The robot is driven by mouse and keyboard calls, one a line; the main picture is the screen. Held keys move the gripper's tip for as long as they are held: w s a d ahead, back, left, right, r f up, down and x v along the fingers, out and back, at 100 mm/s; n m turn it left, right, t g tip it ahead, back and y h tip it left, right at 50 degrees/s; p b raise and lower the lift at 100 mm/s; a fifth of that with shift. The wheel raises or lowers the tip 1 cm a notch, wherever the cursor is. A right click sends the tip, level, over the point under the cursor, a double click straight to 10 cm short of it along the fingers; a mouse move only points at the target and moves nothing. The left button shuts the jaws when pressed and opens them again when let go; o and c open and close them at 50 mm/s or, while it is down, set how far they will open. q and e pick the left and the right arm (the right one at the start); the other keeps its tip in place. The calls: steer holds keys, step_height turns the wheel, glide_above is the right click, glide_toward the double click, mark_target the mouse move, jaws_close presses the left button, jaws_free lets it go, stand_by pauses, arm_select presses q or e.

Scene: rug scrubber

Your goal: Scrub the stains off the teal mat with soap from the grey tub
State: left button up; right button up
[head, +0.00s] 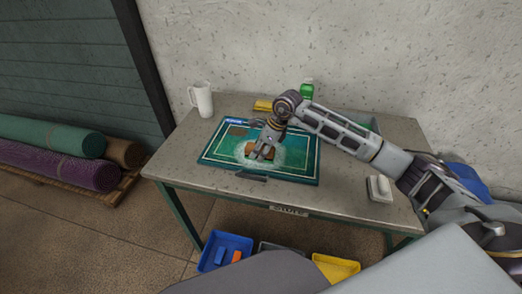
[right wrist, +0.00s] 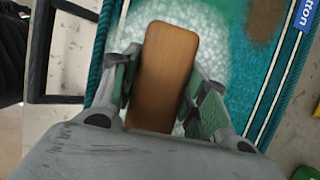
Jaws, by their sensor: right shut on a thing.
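The teal mat (head: 302,170) lies flat on the table. My right gripper (head: 262,152) is over its middle, shut on a wooden-backed scrubber (head: 257,147). The right wrist view shows the scrubber's brown back (right wrist: 165,75) between the two fingers; its underside is hidden. Pale foam (head: 283,157) spreads on the mat around the scrubber, also beside it in the right wrist view (right wrist: 210,50). A brown stain (head: 237,131) shows at the mat's far left part, outside the foam. I cannot make out the grey tub for sure. My left gripper is not in view.
A yellow object (head: 263,105) and a green bottle (head: 307,89) are behind the mat. A white object (head: 379,187) sits at the right. Below are blue (head: 225,249) and yellow (head: 336,268) bins. Rolled mats (head: 50,135) lie left.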

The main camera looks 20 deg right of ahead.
mark_target(273, 150)
steer(key=shift+a+f, duration=0.1)
steer(key=shift+f, duration=0.1)
steer(key=shift+w+a+b, duration=0.25)
steer(key=shift+w+a, duration=0.3)
steer(key=shift+a, duration=0.3)
steer(key=shift+w+a+b, duration=0.2)
steer(key=shift+w+a, duration=0.35)
steer(key=shift+a, duration=0.25)
steer(key=shift+d, duration=0.15)
steer(key=shift+s+d+r, duration=0.1)
steer(key=shift+s+d, duration=0.5)
steer(key=shift+d, duration=0.25)
steer(key=shift+s+d, duration=0.55)
steer(key=shift+d, duration=0.25)
steer(key=shift+s+d+f+b, duration=0.1)
steer(key=shift+s+d+b, duration=0.2)
steer(key=shift+s+d, duration=0.45)
steer(key=shift+s+d+f+b, duration=0.1)
steer(key=shift+s+d+b, duration=0.25)
steer(key=shift+d, duration=0.55)
steer(key=shift+s, duration=0.15)
